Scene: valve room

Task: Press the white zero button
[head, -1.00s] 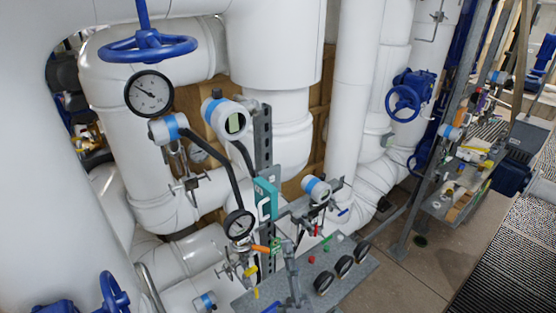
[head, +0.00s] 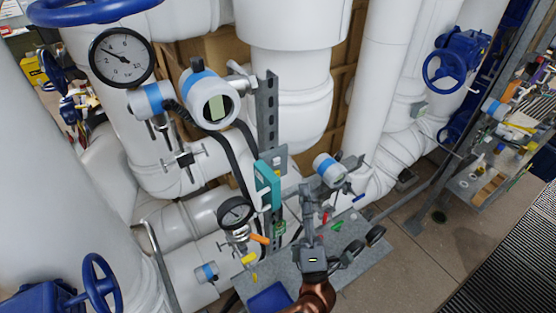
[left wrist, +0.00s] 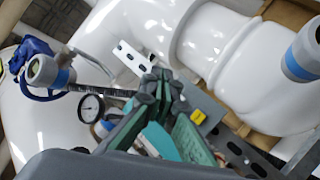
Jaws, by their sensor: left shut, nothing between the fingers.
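A teal box (head: 267,186) with a white part on its front stands on the grey upright rail, left of centre in the head view. I cannot make out a separate white zero button in either view. My left gripper (head: 306,192) points up from the bottom centre, right of the teal box, and appears apart from it. It is shut and empty. In the left wrist view its dark fingers (left wrist: 162,84) come together near the centre, and teal surfaces (left wrist: 160,140) show behind and between them. My right gripper is not in view.
A black-rimmed gauge (head: 235,213) sits left of the teal box. A blue-banded transmitter (head: 330,171) is to its right, and a larger one (head: 209,98) is above left. A grey bench (head: 370,262) with small parts lies below. Large white pipes (head: 290,80) stand behind.

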